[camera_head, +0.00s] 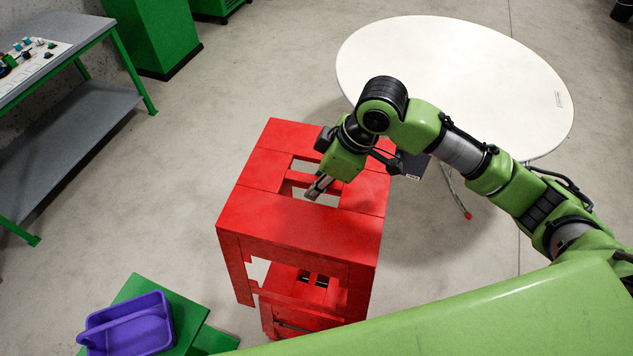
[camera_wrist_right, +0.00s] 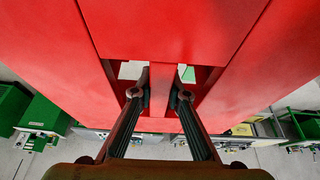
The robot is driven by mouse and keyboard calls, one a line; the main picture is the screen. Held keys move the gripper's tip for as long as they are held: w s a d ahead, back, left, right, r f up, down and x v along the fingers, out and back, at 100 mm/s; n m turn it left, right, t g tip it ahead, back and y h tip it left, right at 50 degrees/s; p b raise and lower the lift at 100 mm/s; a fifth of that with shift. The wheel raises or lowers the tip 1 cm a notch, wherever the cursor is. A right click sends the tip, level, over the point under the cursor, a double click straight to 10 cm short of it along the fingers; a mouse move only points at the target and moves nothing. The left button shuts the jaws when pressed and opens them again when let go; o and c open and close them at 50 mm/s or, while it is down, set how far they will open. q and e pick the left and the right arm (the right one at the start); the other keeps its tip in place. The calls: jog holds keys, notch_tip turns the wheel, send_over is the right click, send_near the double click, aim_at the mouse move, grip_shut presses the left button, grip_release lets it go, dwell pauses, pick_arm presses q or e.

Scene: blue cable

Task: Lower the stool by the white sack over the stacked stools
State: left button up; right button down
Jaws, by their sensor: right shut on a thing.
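A red stool (camera_head: 320,232) with a slotted top fills the middle of the head view. My right gripper (camera_head: 319,188) reaches into the slot from above. In the right wrist view my right gripper (camera_wrist_right: 161,97) is shut on the narrow red bar across the slot of this stool (camera_wrist_right: 180,30). The held stool looks upright, its top roughly level. Below it, partly hidden by its top and legs, is another red stool (camera_head: 284,318) with its own slot. I cannot tell how many are stacked there. No white sack shows. My left gripper is out of view.
A round white table (camera_head: 455,60) stands behind my right arm. A green step (camera_head: 185,310) with a purple basket (camera_head: 128,326) is at the lower left. A grey workbench (camera_head: 65,140) with green legs stands at the left. Bare floor (camera_head: 170,190) lies between.

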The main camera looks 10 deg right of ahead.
notch_tip(320, 180, down, 8)
jog(key=b, duration=0.3)
jog(key=shift+r, duration=0.2)
dwell(0.6)
jog(key=shift+s+d, duration=0.1)
jog(key=shift+f, duration=0.1)
notch_tip(320, 180, down, 12)
jog(key=b, duration=0.5)
dwell(1.3)
notch_tip(320, 180, down, 14)
jog(key=b, duration=0.7)
dwell(1.5)
dwell(0.4)
